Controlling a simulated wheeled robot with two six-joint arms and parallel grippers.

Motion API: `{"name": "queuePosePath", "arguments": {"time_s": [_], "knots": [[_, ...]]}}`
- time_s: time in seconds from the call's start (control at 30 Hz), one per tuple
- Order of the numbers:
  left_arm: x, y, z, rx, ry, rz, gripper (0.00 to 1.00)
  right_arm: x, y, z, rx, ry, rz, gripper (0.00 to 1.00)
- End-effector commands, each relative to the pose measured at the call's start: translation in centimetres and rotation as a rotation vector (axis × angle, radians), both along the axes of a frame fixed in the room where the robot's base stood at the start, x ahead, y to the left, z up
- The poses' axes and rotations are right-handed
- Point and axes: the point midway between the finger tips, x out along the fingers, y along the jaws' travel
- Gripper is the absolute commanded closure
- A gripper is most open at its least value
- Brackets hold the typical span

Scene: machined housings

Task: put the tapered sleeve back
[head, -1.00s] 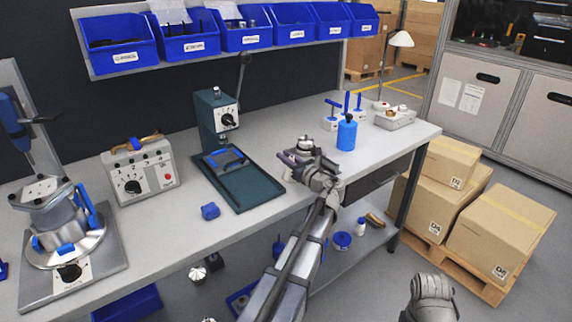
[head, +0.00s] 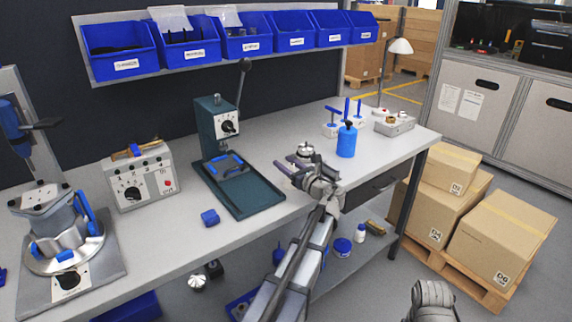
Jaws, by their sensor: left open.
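A small round silver metal part (head: 305,149) stands on the workbench just beyond my left gripper (head: 284,170). It may be the tapered sleeve, but it is too small to be sure. My left gripper is open at the bench's front half, its fingers pointing left, with nothing visible between them. The gripper hides the base of the silver part, and I cannot tell whether they touch. Part of my right arm (head: 433,302) shows at the bottom right; its fingers are out of view.
A blue bottle (head: 346,140) stands right of the left gripper. A lever press with a teal tray (head: 262,198), a blue block (head: 210,217), a control box (head: 140,178) and a clamped housing (head: 60,225) are on the left. Blue bins (head: 188,49) hang above.

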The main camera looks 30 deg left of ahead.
Motion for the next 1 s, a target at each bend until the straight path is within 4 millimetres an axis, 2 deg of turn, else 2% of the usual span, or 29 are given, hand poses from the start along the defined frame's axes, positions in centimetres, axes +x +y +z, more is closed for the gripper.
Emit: {"name": "queuePosePath", "arguments": {"time_s": [0.5,0.7,1.0], "knots": [[-3.8,-9.0,0.0,0.000,0.000,-0.004,0.50,0.0,0.0,0.0,0.000,0.000,0.000,0.50],[-4.5,-10.7,0.0,0.000,0.000,-0.001,0.50,0.0,0.0,0.0,0.000,0.000,0.000,0.50],[-4.6,-11.1,0.0,0.000,0.000,0.000,0.50,0.0,0.0,0.0,0.000,0.000,0.000,0.50]]}}
